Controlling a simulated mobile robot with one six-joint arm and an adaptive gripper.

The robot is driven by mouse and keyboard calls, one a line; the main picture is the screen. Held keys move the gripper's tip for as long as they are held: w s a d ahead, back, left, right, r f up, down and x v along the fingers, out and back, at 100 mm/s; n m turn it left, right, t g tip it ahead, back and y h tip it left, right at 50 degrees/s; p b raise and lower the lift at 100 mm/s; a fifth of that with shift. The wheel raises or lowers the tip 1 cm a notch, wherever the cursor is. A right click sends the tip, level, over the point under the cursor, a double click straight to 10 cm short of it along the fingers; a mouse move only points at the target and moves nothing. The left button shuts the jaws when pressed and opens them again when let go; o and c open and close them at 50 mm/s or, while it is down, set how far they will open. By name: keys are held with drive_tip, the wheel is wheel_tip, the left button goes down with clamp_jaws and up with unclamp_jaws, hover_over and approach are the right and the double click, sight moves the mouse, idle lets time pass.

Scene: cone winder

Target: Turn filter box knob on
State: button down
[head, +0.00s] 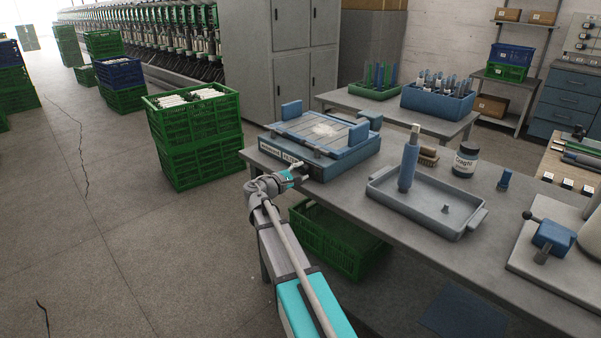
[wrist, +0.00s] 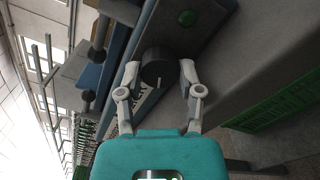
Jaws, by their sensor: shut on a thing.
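The filter box (head: 318,168) is a blue-grey box with a screened top and blue end blocks, at the left end of the workbench. Its front carries a pale label strip (head: 270,157). In the wrist view the dark round knob (wrist: 155,62) stands out from the box front, with a small pale mark near its lower edge. My gripper (wrist: 160,76) has one grey finger on each side of the knob and is shut on it. In the head view my gripper (head: 292,176) is at the box front, and the knob is hidden.
On the workbench (head: 395,225) right of the box stand a grey tray (head: 425,215) with a blue spindle, a brush (head: 428,156) and a dark jar (head: 465,160). A green crate (head: 340,240) is under the bench. Stacked green crates (head: 200,150) stand left; the floor there is mostly open.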

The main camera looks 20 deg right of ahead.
drive_tip(key=c, duration=0.5)
unclamp_jaws()
drive_tip(key=shift+c, duration=0.2)
drive_tip(key=shift+a, duration=0.1)
drive_tip(key=v, duration=1.1)
drive_tip(key=shift+s+a, duration=0.15)
drive_tip(key=shift+a, duration=0.25)
